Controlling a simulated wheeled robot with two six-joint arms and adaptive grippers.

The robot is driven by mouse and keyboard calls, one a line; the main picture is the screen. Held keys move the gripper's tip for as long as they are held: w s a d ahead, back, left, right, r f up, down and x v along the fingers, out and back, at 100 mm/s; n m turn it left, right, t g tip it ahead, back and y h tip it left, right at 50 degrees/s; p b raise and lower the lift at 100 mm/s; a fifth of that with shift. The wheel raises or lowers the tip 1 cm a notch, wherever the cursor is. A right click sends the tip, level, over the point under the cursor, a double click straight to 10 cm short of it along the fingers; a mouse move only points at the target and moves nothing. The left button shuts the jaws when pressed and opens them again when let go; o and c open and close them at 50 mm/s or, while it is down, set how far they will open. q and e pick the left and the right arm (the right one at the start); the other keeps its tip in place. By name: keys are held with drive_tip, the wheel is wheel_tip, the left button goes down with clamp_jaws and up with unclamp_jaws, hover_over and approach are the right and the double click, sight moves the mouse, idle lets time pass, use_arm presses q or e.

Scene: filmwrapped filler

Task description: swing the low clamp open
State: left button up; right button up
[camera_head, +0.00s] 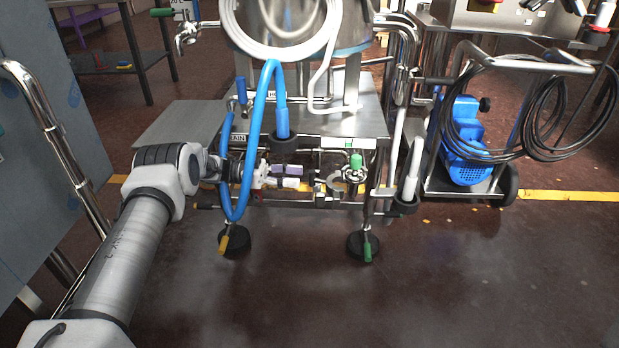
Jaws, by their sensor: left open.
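My left arm reaches in from the left, and its gripper (252,176) is at the low pipework under the steel filler frame. The gripper is open. The blue hose (247,165) loops down in front of it and partly hides it. White, red and pale purple parts (285,172) lie just right of the gripper. Farther right is a steel fitting (353,175) with a green top. The low clamp is too small and crowded to tell from these fittings, so I cannot tell whether the gripper touches it. My right gripper is not in view.
The frame stands on black feet (363,245). A second hose end (410,178) hangs at its right. A blue pump (463,140) on a cart with black cable stands farther right. A grey cabinet (45,170) is at left. The front floor is clear.

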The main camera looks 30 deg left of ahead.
use_arm(q)
drive_tip(key=v, duration=0.6)
drive_tip(key=shift+a, duration=0.2)
drive_tip(key=shift+c, duration=0.3)
